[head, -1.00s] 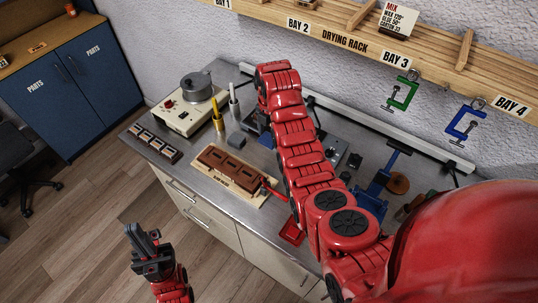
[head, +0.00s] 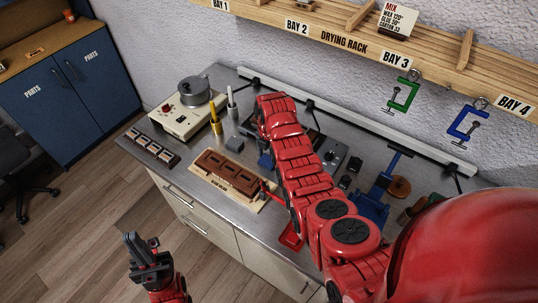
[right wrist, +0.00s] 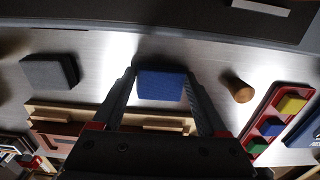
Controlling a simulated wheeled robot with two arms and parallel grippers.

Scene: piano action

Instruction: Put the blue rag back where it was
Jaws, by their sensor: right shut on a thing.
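The blue rag (right wrist: 160,84) shows as a folded blue pad in the right wrist view. It is between the two fingers of my right gripper (right wrist: 160,92), which is shut on it. In the head view the rag (head: 265,160) is a small blue patch just left of my right arm, behind the brown mould. That arm hides most of the right gripper there. I cannot tell whether the rag touches the bench. My left gripper (head: 143,247) is low at the left, over the floor in front of the bench, with nothing visible in it. Its finger gap is unclear.
A brown mould on a wooden board (head: 259,207) lies near the bench front. A grey block (right wrist: 50,70), a wooden knob (right wrist: 238,88) and a red tray of coloured blocks (right wrist: 245,133) lie around the rag. A hotplate with a pot (head: 178,112) stands at back left.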

